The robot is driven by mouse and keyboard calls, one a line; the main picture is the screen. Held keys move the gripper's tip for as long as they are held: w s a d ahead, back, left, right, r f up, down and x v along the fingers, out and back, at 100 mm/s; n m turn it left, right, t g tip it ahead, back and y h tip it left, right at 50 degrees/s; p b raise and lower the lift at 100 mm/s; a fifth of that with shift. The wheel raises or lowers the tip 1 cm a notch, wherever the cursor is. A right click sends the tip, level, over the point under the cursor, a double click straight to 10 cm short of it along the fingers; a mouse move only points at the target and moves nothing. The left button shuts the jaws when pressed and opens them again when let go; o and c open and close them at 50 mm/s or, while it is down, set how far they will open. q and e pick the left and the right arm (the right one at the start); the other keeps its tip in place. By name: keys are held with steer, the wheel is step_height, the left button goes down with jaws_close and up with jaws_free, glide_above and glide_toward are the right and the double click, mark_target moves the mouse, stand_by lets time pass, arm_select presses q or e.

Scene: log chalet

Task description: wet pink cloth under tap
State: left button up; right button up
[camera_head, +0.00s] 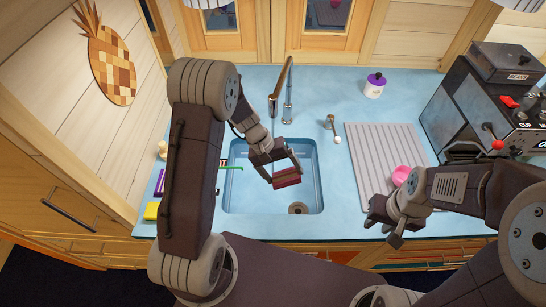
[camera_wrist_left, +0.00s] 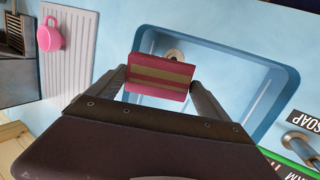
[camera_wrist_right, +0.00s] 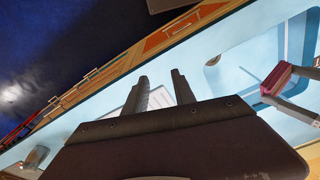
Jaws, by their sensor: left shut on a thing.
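The pink cloth (camera_head: 287,177) is a striped pink-and-tan block held over the sink (camera_head: 238,200). My left gripper (camera_head: 284,179) is shut on it, one finger at each side. The cloth also shows in the left wrist view (camera_wrist_left: 160,77) and, seen edge-on, in the right wrist view (camera_wrist_right: 276,78). The bronze tap (camera_head: 285,80) stands behind the sink, its spout tip a little behind and left of the cloth in the picture.
A ribbed drainboard (camera_head: 372,150) with a pink mug (camera_head: 400,175) lies right of the sink. A dark coffee machine (camera_head: 490,105) stands at the far right. A purple-lidded jar (camera_head: 374,86) is at the back. A yellow sponge (camera_head: 151,211) is at the left edge.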

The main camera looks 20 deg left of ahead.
mark_target(288, 183)
arm_select(q)
steer(key=s+d+r, duration=0.2)
steer(key=s+r, duration=0.1)
steer(key=shift+d+p, duration=0.3)
steer(key=shift+w, duration=0.1)
